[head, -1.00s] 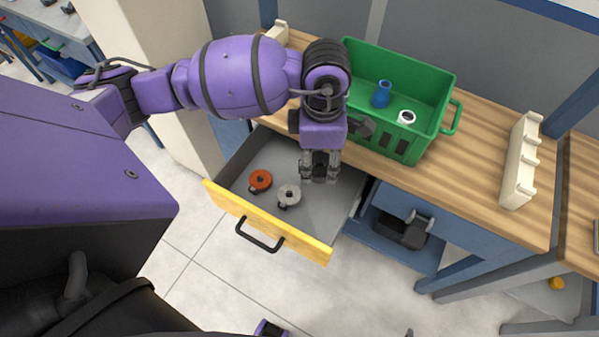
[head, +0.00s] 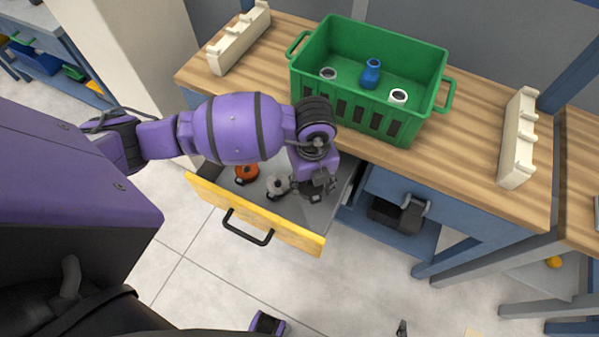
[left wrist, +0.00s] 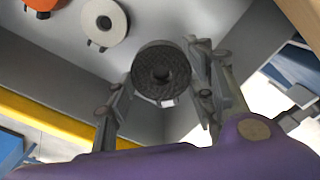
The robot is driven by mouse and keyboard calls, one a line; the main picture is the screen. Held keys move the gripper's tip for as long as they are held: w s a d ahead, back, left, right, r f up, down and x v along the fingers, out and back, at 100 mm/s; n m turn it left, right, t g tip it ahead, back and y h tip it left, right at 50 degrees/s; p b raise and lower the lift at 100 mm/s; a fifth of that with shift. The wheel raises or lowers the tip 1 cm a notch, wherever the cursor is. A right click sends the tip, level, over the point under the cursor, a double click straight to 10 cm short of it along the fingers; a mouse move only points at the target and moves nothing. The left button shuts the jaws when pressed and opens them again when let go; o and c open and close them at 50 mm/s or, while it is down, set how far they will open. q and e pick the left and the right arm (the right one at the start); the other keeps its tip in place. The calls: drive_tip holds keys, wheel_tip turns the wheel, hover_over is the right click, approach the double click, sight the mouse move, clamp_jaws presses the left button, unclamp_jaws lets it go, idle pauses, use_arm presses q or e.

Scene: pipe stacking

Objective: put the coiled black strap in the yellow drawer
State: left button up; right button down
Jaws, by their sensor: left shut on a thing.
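The coiled black strap (left wrist: 161,72) is a dark, thick ring held between the fingers of my left gripper (head: 313,188). In the left wrist view the fingers of my left gripper (left wrist: 166,90) are on either side of the coil. The yellow drawer (head: 255,217) is pulled out below the bench. The strap is low inside its right part, near the side wall. I cannot tell whether it touches the drawer floor. My right gripper is not in view.
An orange coil (head: 246,173) and a grey-white coil (head: 277,185) lie in the drawer to the left of my gripper. A green crate (head: 350,105) with a blue piece and white rings stands on the bench. Cream racks (head: 239,38) and (head: 520,138) stand at either side.

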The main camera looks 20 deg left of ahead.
sight(310, 185)
use_arm(q)
wheel_tip(310, 185, down, 8)
drive_tip(key=shift+r, duration=0.25)
drive_tip(key=shift+f+b, duration=0.15)
drive_tip(key=shift+b, duration=0.15)
drive_tip(key=o, duration=1.2)
wheel_tip(310, 185, up, 12)
drive_tip(key=shift+r+p, duration=0.15)
drive_tip(key=shift+p, duration=0.45)
